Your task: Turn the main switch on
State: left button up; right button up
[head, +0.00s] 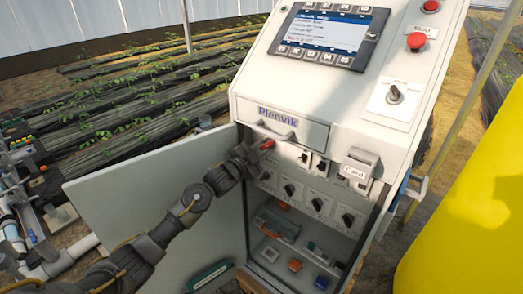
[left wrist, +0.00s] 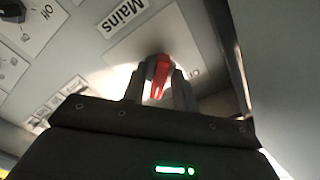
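The main switch (head: 267,144) has a red handle and sits in the upper left of the open cabinet, below the drawer. In the left wrist view the red handle (left wrist: 160,76) lies on a pale plate beside a "Mains" label (left wrist: 121,14). My left gripper (head: 258,150) is at the switch. In the left wrist view its fingers (left wrist: 160,84) stand on both sides of the handle and appear shut on it. My right gripper is not in view.
The cabinet door (head: 150,195) stands open to the left, behind my left arm. Right of the switch are several black knobs (head: 317,204) and a "Card" holder (head: 359,168). A yellow tank (head: 470,210) stands at the right. The screen (head: 325,30) above is lit.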

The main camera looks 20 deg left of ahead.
pick_arm(q)
jog(key=shift+o, duration=0.6)
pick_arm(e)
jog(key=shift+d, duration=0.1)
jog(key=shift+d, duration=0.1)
pick_arm(q)
jog(key=shift+s+a, duration=0.15)
jog(key=shift+s, duration=0.1)
jog(key=b+v, duration=0.1)
jog(key=v, duration=0.9)
jog(key=shift+s, duration=0.15)
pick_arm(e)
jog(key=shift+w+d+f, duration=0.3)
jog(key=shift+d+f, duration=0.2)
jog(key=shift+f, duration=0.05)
pick_arm(q)
jog(key=shift+f, duration=0.1)
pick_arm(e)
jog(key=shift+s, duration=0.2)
